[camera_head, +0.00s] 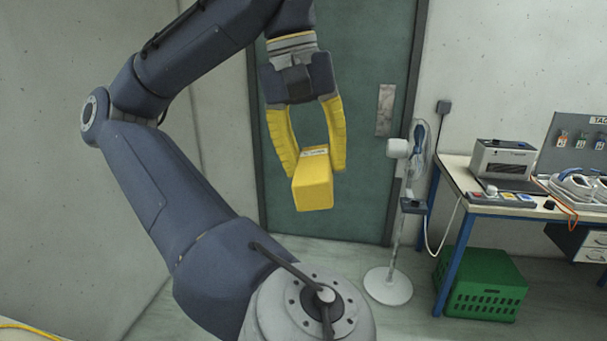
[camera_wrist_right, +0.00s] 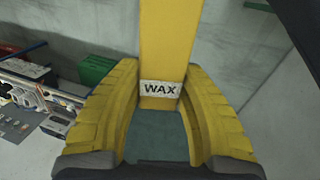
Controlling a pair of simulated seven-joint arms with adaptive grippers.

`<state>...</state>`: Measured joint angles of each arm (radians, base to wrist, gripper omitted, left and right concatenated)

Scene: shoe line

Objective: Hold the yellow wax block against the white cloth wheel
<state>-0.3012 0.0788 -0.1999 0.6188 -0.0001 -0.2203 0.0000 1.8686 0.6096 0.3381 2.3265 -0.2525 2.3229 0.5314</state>
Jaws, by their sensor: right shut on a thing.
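My right gripper (camera_head: 315,158) is shut on the yellow wax block (camera_head: 313,190) and holds it up in the air in front of the grey-green door. The yellow finger pads press on the block's two sides near its upper end, and the block hangs below them. In the right wrist view the block (camera_wrist_right: 170,40) stretches away from between the fingers of the right gripper (camera_wrist_right: 160,110), with a white WAX label facing the camera. No white cloth wheel can be made out in either view. My left gripper is in neither view.
A standing fan (camera_head: 390,285) is to the right of the block, by the door. A workbench (camera_head: 455,180) with a grey machine (camera_head: 503,158) and white shoes (camera_head: 580,190) stands at the right. A green crate (camera_head: 485,285) is on the floor below it.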

